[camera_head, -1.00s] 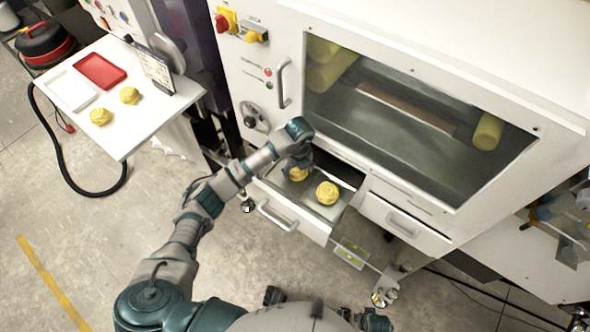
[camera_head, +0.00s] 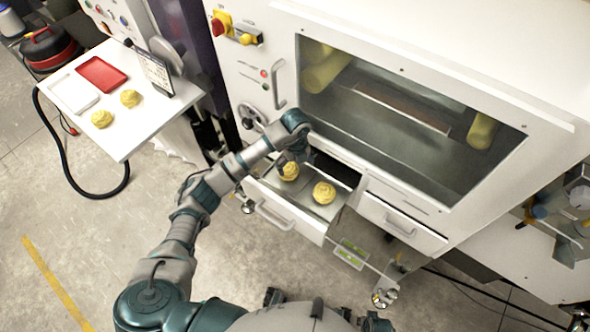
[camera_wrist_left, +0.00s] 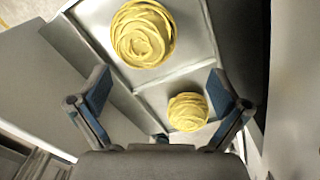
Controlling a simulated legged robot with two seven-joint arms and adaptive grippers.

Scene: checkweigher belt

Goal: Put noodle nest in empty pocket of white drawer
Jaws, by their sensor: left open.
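The white drawer (camera_head: 322,226) is pulled open below the machine window. Two yellow noodle nests lie in it, a rear-left one (camera_head: 289,171) and a front-right one (camera_head: 324,192). My left gripper (camera_head: 291,157) is open and empty just above the rear-left nest. In the left wrist view a thin divider separates a larger-looking nest (camera_wrist_left: 142,35) from a smaller-looking one (camera_wrist_left: 188,111). The wrist obscures part of the drawer. My right gripper is not in view.
A white side table (camera_head: 128,134) at upper left holds a red tray (camera_head: 102,73), a white tray (camera_head: 74,93), two more nests (camera_head: 130,98) and a small display stand (camera_head: 155,72). A closed drawer (camera_head: 402,219) is right of the open one. Floor ahead is clear.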

